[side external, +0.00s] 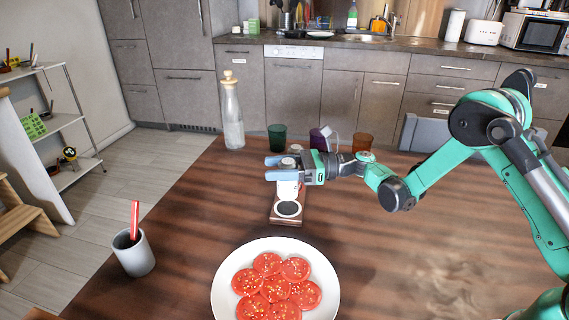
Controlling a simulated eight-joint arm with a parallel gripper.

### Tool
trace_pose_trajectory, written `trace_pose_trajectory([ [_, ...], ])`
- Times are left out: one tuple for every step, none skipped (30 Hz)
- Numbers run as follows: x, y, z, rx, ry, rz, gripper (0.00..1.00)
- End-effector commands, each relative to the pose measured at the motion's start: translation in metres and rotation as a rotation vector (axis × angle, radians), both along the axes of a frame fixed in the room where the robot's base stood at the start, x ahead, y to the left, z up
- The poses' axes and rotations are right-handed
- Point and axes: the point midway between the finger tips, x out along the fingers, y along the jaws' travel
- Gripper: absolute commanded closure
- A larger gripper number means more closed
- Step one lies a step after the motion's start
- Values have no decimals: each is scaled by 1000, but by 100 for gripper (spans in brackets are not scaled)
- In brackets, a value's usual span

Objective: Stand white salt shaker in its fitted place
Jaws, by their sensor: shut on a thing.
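The white salt shaker (287,190) is upright in the side external view, between the fingers of my gripper (283,168). My gripper is shut on its upper part, coming in from the right. A small wooden holder (275,221) lies on the table below it, with a round white-rimmed dark place (288,209) at its near end. The shaker is over or on the far part of the holder; I cannot tell whether its base touches. The fingers hide part of the shaker, and it hides the far part of the holder.
A plate of tomato slices (219,291) is in front of the holder. A grey cup with a red stick (134,254) stands at left. Behind are a corked bottle (232,117) and green (277,138), purple (318,138) and orange (362,143) glasses. The table between cup and holder is clear.

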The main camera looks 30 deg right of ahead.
Motion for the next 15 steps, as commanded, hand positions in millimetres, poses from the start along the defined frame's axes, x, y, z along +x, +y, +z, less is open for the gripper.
trace_pose_trajectory([
  [0, 0, -6, 0, 0, 0, 100],
  [0, 0, -8, 0, 0, 0, 100],
  [0, 0, -10, 0, 0, 0, 100],
  [0, 0, -12, 0, 0, 0, 100],
  [0, 0, -13, 0, 0, 0, 100],
  [0, 0, -17, 0, 0, 0, 100],
  [0, 0, -20, 0, 0, 0, 100],
  [0, 0, -24, 0, 0, 0, 100],
  [0, 0, -29, 0, 0, 0, 100],
  [0, 0, -33, 0, 0, 0, 100],
  [0, 0, -37, 0, 0, 0, 100],
  [0, 0, -41, 0, 0, 0, 100],
  [0, 0, -43, 0, 0, 0, 100],
  [0, 0, -45, 0, 0, 0, 100],
  [0, 0, -47, 0, 0, 0, 100],
])
